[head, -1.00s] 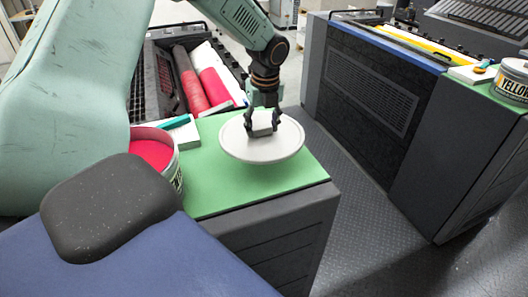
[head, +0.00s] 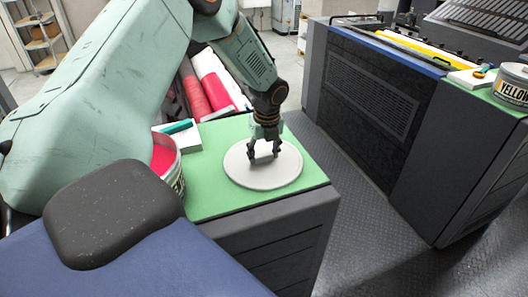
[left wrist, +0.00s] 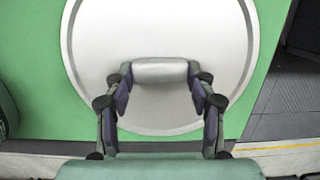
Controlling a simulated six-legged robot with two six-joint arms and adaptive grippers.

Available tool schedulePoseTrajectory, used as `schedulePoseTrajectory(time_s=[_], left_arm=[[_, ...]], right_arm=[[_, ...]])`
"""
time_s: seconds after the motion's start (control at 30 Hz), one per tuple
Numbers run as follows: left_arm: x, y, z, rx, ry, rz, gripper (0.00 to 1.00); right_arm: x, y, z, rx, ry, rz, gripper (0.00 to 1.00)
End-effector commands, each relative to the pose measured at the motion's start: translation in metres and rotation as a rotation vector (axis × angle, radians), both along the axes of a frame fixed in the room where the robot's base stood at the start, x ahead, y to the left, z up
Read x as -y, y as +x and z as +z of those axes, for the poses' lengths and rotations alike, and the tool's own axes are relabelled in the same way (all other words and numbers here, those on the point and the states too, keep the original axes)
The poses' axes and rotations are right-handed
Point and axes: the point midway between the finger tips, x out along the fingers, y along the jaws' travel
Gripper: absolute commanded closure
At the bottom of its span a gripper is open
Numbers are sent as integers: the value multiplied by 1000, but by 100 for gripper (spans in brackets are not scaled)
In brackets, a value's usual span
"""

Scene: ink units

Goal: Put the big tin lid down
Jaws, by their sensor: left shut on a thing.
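The big tin lid (head: 262,175) is a pale grey round disc at the right part of the green mat (head: 215,195). It looks flat on the mat or very close to it; I cannot tell whether any gap is left. My left gripper (head: 263,156) is above the middle of the lid, shut on its raised handle. In the left wrist view the fingers of my left gripper (left wrist: 160,95) stand on both sides of the pale handle (left wrist: 160,70), and the lid (left wrist: 160,25) lies below on green. My right gripper is not in view.
An open tin of red ink (head: 166,160) stands on the mat left of the lid. A white block with a teal tool (head: 178,128) lies behind it. Red and white rollers (head: 207,78) are at the back. A dark floor gap separates the right machine (head: 365,100), which bears a YELLOW tin (head: 511,86).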

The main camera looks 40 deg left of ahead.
Motion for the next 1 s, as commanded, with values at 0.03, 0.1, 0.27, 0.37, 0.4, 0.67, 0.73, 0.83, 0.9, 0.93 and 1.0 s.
schedulePoseTrajectory(time_s=[0.03,0.1,0.27,0.37,0.4,0.67,0.73,0.83,0.9,0.93,1.0], left_arm=[[0,0,-2,-1,0,0,77],[0,0,-2,-1,0,0,41],[0,0,-2,0,0,0,27],[0,0,-2,0,0,0,21],[0,0,-2,0,0,0,21],[0,0,0,0,0,0,21],[0,0,5,2,0,0,21],[2,0,17,3,0,-1,21],[4,-1,30,5,0,-2,21],[5,-1,36,5,-1,-1,21],[7,-2,50,5,-1,-1,21]], right_arm=[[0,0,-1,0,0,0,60],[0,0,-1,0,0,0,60],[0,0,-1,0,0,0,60],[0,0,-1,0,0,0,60],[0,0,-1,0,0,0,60],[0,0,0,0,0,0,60],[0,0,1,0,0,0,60],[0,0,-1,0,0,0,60],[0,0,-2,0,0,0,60],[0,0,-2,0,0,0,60],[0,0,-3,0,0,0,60]])
